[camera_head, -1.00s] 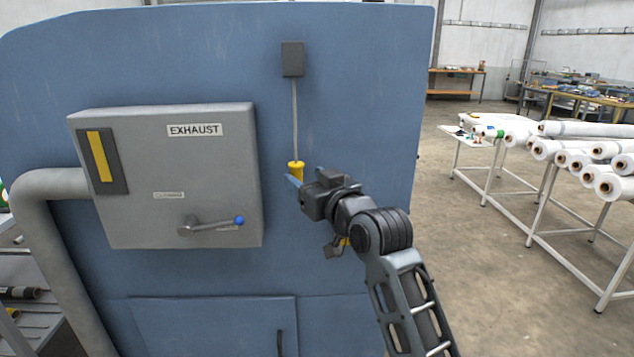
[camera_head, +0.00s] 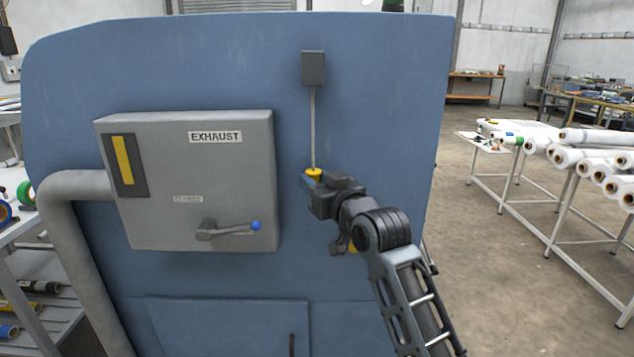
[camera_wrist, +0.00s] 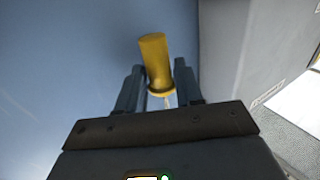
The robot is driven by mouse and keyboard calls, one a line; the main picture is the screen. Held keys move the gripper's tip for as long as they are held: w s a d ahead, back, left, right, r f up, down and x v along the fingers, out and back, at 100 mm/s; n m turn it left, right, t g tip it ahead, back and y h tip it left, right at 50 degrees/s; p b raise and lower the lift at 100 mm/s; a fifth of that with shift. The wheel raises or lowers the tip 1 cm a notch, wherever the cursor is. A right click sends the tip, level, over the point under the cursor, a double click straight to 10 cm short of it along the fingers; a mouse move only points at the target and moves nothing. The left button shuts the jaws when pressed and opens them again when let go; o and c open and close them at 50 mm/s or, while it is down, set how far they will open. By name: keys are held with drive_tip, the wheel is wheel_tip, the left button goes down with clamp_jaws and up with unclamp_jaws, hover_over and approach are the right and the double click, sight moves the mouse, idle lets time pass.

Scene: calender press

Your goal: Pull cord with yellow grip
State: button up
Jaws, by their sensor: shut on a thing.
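The yellow grip (camera_head: 314,172) hangs at the lower end of a thin cord (camera_head: 313,125). The cord runs straight down from a small dark box (camera_head: 313,68) on the blue machine panel. My gripper (camera_head: 308,181) is shut on the yellow grip. In the head view only the top of the grip shows above my fingers. In the wrist view the yellow grip (camera_wrist: 155,60) sits between the two fingers, somewhat tilted, and a short bit of cord shows at its flared end.
A grey EXHAUST box (camera_head: 190,180) with a blue-tipped lever (camera_head: 230,230) stands out left of my gripper. A grey pipe (camera_head: 62,220) bends down at the left. White rolls on a rack (camera_head: 575,215) are at the right, with open floor between.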

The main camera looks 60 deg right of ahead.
drive_tip(key=c, duration=0.4)
drive_tip(key=shift+o, duration=0.2)
drive_tip(key=shift+f, duration=0.25)
idle(0.8)
drive_tip(key=o, duration=1.1)
drive_tip(key=shift+s, duration=0.1)
drive_tip(key=shift+b+v, duration=1.25)
drive_tip(key=shift+v, duration=2.6)
